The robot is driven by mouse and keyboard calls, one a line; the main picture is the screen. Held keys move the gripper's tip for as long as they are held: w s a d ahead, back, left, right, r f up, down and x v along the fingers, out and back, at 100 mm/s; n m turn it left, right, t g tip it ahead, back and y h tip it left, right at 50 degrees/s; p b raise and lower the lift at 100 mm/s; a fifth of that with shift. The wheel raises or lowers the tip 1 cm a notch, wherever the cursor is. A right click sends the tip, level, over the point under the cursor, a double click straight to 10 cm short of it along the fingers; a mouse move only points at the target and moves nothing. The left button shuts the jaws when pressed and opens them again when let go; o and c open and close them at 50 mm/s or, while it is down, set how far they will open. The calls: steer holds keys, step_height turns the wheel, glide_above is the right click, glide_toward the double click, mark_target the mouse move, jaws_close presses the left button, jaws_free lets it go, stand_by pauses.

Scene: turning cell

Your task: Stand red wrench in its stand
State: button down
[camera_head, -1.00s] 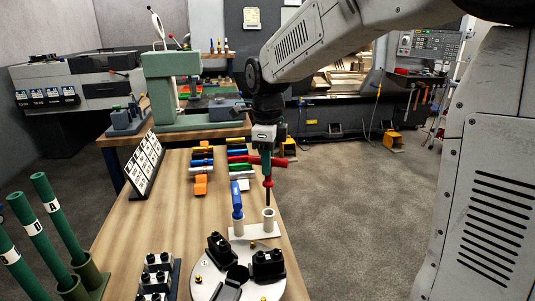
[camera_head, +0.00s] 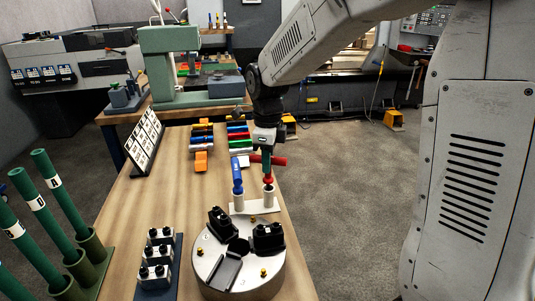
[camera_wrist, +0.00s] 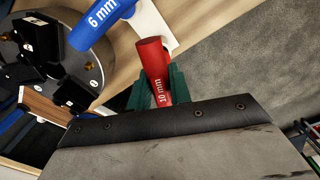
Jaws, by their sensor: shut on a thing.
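The red wrench, marked 10 mm, has a crossbar handle (camera_head: 279,161); its label also shows in the wrist view (camera_wrist: 156,62). My gripper (camera_head: 267,166) is shut on this handle, its green fingers on either side in the wrist view (camera_wrist: 160,85). The wrench is upright, with its red collar just above the right tube of the white stand (camera_head: 255,208). Its dark shaft no longer shows below the collar and appears to be inside that tube. How deep it sits is hidden. A blue wrench (camera_head: 237,177), marked 6 mm, stands in the left tube.
A round turret plate (camera_head: 240,282) with black tool holders is in front of the stand. A block rack (camera_head: 157,268) and green tubes (camera_head: 60,215) are at left. Bare wood remains between.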

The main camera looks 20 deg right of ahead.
steer(key=shift+f, duration=0.3)
steer(key=c, duration=1.2)
jaws_free()
step_height(320, 180, up, 8)
steer(key=shift+f, duration=0.1)
